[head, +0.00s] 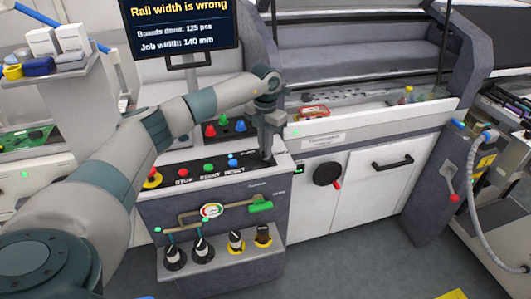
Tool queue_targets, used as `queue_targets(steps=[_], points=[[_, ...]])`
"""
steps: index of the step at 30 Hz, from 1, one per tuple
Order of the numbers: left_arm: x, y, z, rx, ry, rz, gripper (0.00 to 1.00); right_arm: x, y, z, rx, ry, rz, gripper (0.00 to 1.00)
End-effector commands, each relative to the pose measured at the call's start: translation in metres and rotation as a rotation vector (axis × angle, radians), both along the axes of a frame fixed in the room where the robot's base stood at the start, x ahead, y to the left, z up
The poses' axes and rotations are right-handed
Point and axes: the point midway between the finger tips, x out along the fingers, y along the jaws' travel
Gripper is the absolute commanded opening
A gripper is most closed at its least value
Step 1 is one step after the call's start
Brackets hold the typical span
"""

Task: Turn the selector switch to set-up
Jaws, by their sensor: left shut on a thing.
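The sloped black control panel (205,176) is on the front of the machine, left of centre. It carries a yellow-based stop button (152,179), a red, a green and a blue button in a row. My left gripper (267,156) points down at the panel's right end and is shut on the selector switch there. The gripper's fingers hide the switch, so I cannot tell which position it points to. A small white label just left of the fingers is too small to read surely. My right gripper is not in view.
A screen (181,24) above reads "Rail width is wrong" and job width 140 mm. Red, green and blue knobs (224,125) stand behind the panel.

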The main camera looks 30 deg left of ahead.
Motion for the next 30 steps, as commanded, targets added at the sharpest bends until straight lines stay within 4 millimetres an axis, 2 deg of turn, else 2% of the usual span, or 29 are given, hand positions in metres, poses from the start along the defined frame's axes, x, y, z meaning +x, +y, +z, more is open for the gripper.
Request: queue_targets(steps=[6,21,22,24,30], points=[[0.0008,0.0005,0.0004,0.001,-0.003,-0.079,0.00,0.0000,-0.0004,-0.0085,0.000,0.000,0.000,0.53],[0.0010,0.0003,0.0020,0.000,-0.004,-0.104,0.00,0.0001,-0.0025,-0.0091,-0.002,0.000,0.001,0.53],[0.0010,0.0003,0.0020,0.000,-0.004,-0.103,0.16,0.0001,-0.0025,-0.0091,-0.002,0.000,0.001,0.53],[0.0009,0.0003,0.0018,0.000,-0.003,-0.103,0.28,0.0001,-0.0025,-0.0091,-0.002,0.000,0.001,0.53],[0.0005,0.0002,0.0009,0.000,-0.002,-0.103,0.28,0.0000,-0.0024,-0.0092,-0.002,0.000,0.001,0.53]])
